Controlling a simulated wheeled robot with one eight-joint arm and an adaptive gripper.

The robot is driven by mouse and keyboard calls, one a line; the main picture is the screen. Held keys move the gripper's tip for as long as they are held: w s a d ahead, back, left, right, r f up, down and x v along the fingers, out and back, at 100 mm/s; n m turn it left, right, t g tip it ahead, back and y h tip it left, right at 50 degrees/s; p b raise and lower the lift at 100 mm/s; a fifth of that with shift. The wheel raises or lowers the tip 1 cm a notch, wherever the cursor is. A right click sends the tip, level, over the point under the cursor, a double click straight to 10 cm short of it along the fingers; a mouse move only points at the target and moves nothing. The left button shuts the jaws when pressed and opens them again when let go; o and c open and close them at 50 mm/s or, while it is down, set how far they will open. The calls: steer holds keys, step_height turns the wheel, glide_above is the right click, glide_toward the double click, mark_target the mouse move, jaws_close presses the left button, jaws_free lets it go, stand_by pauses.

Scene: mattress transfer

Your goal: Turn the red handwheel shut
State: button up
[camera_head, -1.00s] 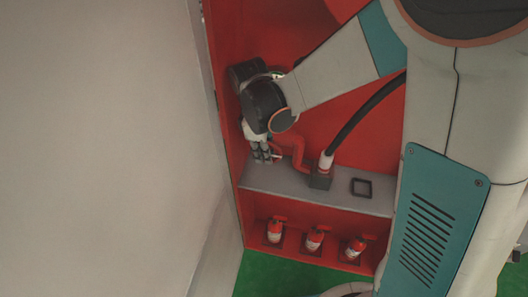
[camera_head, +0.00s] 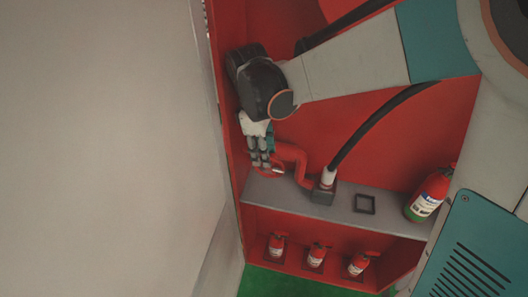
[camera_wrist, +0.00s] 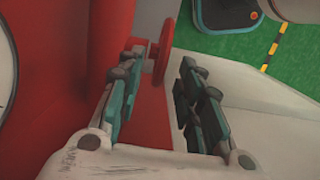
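The red handwheel (camera_wrist: 164,50) shows edge-on in the wrist view, just beyond my fingertips and close to the left finger. In the head view the handwheel (camera_head: 277,174) is a small red rim partly hidden by my fingers, at the left end of a red pipe (camera_head: 293,157). My gripper (camera_head: 262,163) is beside it, above the left end of the grey shelf. In the wrist view my gripper (camera_wrist: 163,78) has its fingers apart with an open gap between them. I cannot tell whether the left finger touches the wheel.
The red cabinet's grey shelf (camera_head: 343,200) holds a black hose fitting (camera_head: 324,187), an empty dark square frame (camera_head: 365,204) and a fire extinguisher (camera_head: 430,194). Several smaller extinguishers (camera_head: 317,255) stand below. A pale wall (camera_head: 110,140) closes off the left side.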

steer(key=shift+r, duration=0.4)
steer(key=shift+r+p, duration=0.2)
steer(key=shift+p, duration=0.2)
step_height(320, 180, up, 6)
steer(key=f+y+p, duration=0.1)
steer(key=p, duration=0.9)
glide_above(268, 177)
steer(key=w, duration=0.1)
steer(key=shift+r, duration=0.25)
steer(key=shift+s+d+r+t+y+p, duration=0.1)
steer(key=shift+r+t+y+p, duration=0.3)
steer(key=shift+p, duration=0.55)
step_height(268, 177, down, 14)
steer(key=b, duration=0.9)
steer(key=shift+r, duration=0.1)
jaws_close()
